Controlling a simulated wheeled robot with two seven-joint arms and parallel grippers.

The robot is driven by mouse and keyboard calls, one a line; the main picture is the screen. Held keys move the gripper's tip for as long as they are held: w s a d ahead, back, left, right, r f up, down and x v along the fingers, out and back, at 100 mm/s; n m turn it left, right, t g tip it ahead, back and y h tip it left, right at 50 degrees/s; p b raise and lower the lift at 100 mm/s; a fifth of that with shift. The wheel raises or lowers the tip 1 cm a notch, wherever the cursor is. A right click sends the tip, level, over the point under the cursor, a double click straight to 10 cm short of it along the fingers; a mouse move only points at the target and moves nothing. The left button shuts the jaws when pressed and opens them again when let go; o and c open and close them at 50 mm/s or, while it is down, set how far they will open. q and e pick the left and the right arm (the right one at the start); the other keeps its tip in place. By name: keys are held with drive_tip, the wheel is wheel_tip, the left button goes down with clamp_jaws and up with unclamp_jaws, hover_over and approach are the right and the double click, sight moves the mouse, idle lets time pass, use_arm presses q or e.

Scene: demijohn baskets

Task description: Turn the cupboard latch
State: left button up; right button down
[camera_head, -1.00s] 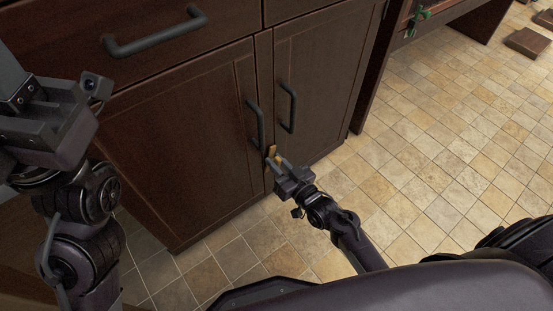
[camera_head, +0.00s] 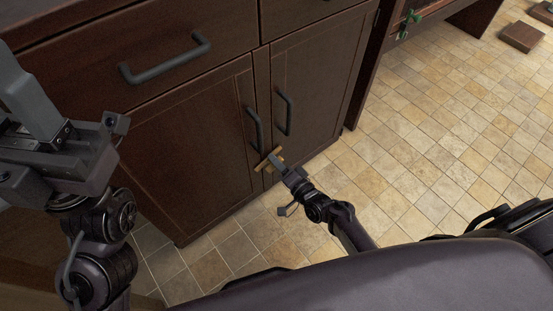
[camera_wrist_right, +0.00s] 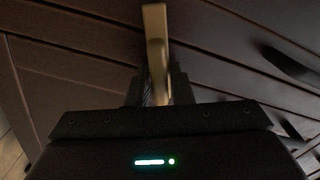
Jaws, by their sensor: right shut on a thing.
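The brass latch (camera_head: 260,166) is a small bar across the seam between two dark wooden cupboard doors, below their handles. It lies nearly crosswise, slanting up to the right in the head view. My right gripper (camera_head: 273,158) is shut on the latch and covers its middle. In the right wrist view the latch (camera_wrist_right: 155,45) stands up from between the dark fingers. The left door (camera_head: 195,150) and right door (camera_head: 310,90) look closed. My left gripper (camera_head: 30,110) is raised at the left, away from the latch; its fingertips are partly out of frame.
Grey bar handles stick out from the left door (camera_head: 254,128), the right door (camera_head: 285,113) and the drawer (camera_head: 165,65) above. A brown block (camera_head: 521,37) lies at the far right.

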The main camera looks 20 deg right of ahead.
drive_tip(key=m+p, duration=0.1)
drive_tip(key=m, duration=0.3)
drive_tip(key=shift+f, duration=0.2)
drive_tip(key=shift+m, duration=0.3)
drive_tip(key=shift+f, duration=0.1)
drive_tip(key=c, duration=1.5)
unclamp_jaws()
drive_tip(key=shift+o, duration=0.3)
